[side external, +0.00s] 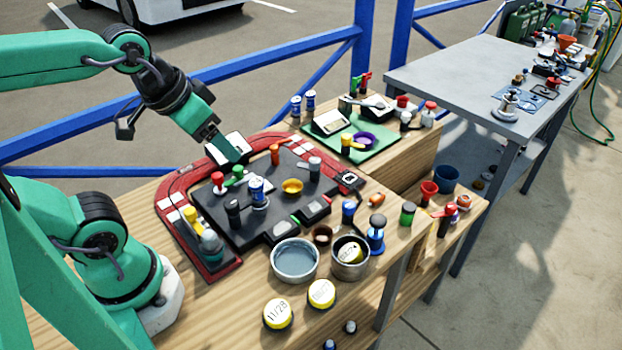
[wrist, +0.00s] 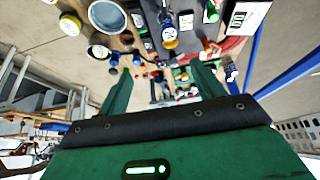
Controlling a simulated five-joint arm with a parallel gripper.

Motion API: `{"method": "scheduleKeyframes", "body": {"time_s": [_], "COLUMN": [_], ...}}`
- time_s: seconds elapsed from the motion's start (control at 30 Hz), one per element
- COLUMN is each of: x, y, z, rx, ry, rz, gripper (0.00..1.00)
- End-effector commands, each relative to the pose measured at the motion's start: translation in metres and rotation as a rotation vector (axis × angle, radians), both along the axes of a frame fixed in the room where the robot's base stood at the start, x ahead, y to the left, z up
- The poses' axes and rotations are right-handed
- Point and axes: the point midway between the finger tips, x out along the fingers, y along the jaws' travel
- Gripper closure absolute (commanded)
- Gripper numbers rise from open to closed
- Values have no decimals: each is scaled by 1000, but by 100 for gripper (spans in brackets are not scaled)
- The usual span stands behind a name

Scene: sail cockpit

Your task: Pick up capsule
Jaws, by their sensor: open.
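My gripper (side external: 230,152) hangs over the rear left part of the black board (side external: 228,240), above the small items standing there. Its two green fingers are spread apart in the wrist view (wrist: 150,85), with nothing held between them. No item is plainly marked as the capsule. A small orange cylinder (side external: 377,198) lies on its side on the bare wood to the right of the board, apart from my gripper. An orange upright piece (side external: 275,154) stands at the back of the board. I cannot tell which of these is the capsule.
A grey bowl (side external: 295,258), a metal cup (side external: 350,262) and two yellow-rimmed discs (side external: 321,293) stand in front. A green mat (side external: 380,145) lies behind on a raised block.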

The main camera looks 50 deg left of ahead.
Motion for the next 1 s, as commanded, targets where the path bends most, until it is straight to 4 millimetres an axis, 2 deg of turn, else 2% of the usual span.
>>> {"method": "scheduleKeyframes", "body": {"time_s": [0.27,0.57,0.77,1.0], "x": [11,17,8,-17], "y": [-29,-91,-133,-178], "z": [-19,-62,-95,-136], "rx": [-38,-71,-59,-14], "ry": [75,228,329,431], "rz": [-32,-72,-92,-102], "gripper": [33,33,33,33]}}
